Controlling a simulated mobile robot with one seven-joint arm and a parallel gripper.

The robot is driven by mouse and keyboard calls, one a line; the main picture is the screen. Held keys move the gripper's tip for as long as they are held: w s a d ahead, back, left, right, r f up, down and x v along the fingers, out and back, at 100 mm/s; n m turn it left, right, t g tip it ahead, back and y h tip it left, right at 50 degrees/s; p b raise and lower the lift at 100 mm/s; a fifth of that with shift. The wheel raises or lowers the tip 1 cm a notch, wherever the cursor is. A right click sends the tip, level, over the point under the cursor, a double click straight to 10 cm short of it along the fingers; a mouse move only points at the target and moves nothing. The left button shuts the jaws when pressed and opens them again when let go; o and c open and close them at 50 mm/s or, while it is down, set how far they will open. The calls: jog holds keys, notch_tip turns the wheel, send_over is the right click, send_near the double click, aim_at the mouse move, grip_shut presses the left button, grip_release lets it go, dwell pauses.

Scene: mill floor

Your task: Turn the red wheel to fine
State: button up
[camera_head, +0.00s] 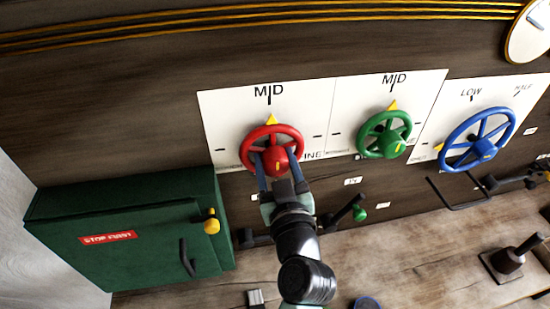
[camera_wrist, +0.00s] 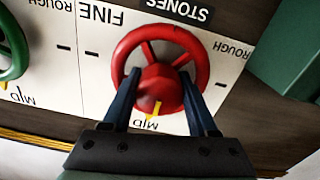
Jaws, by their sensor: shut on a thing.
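The red wheel (camera_head: 292,133) is on the left white panel (camera_head: 226,112), with its yellow pointer (camera_head: 271,119) up by the MID mark. The FINE label (camera_head: 313,155) is at the panel's right, partly hidden by the wheel. In the wrist view the panel appears upside down: the red wheel (camera_wrist: 160,38) is in the middle, with FINE (camera_wrist: 100,14) at left and ROUGH (camera_wrist: 231,49) at right. A yellow stripe on the hub (camera_wrist: 157,108) points towards MID. My gripper (camera_head: 277,157) is shut on the red wheel, its blue fingers either side of the hub.
A green wheel (camera_head: 384,135) at MID and a blue wheel (camera_head: 477,138) are to the right. A green cabinet (camera_head: 130,230) with a yellow knob (camera_head: 211,222) stands to the left. Below are black levers and a wooden bench (camera_head: 430,250) with a dark handled tool (camera_head: 510,258).

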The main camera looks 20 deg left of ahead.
jog(key=c, duration=0.4)
jog(key=shift+c, duration=0.2)
jog(key=shift+m, duration=0.3)
jog(key=m, duration=0.2)
jog(key=shift+m+b, duration=0.3)
jog(key=m, duration=0.4)
jog(key=shift+m, duration=0.3)
jog(key=m+p, duration=0.1)
jog(key=m, duration=0.4)
jog(key=shift+r+p, duration=0.1)
jog(key=shift+p, duration=0.25)
jog(key=shift+a+m+p, duration=0.1)
jog(key=shift+m+p, duration=0.65)
jog(key=shift+m, duration=1.65)
jog(key=shift+s, duration=0.1)
